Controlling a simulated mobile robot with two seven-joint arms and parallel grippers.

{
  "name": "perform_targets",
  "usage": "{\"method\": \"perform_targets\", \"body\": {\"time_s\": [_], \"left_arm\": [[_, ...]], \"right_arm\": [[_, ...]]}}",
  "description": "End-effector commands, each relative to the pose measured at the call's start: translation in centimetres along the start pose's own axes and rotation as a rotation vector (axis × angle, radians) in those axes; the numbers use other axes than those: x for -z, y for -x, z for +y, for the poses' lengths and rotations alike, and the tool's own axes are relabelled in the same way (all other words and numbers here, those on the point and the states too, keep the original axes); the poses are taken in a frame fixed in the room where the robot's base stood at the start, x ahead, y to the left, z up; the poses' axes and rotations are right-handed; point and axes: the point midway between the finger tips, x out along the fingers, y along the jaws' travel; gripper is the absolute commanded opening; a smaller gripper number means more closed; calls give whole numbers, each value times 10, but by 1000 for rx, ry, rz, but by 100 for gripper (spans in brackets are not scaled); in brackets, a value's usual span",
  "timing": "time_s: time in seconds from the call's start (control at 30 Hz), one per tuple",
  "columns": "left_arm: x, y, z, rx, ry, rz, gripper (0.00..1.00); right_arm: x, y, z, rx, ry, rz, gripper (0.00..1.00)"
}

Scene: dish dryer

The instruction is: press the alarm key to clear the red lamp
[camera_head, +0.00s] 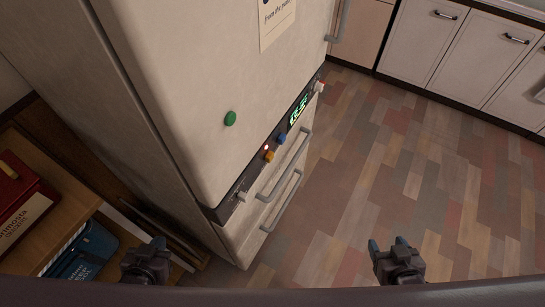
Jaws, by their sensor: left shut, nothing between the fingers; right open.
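A tall cream appliance (175,60) carries a dark slanted control panel (255,172). On the panel, a small lamp (266,147) glows reddish-white. An orange-yellow key (269,156) sits close to it, and a blue key (281,139) is a little further up the strip. I cannot read which one is the alarm key. My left gripper (158,243) is shut and empty at the bottom left, apart from the panel. My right gripper (388,244) is open and empty at the bottom right, over the floor and away from the panel.
A green round magnet (230,118) is on the door. A wooden shelf (60,225) with books stands left. Open floor (360,150) lies right.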

Motion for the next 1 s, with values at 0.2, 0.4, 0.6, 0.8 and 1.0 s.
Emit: {"method": "perform_targets", "body": {"time_s": [0.2, 0.4, 0.6, 0.8, 1.0], "left_arm": [[0, 0, 0, 0, -1, 0, 0], [0, 0, -1, 0, -3, -1, 0], [0, 0, -1, 0, -3, -1, 0], [0, 0, -1, 0, -3, -1, 0], [-1, 0, -1, 0, -3, -1, 0]], "right_arm": [[4, -2, 0, 1, 1, 7, 61], [5, -3, 0, 2, 2, 10, 61], [5, -3, 0, 2, 1, 9, 61], [2, -1, 0, 1, 1, 4, 61], [-2, 1, 0, -1, 0, -5, 61]]}}
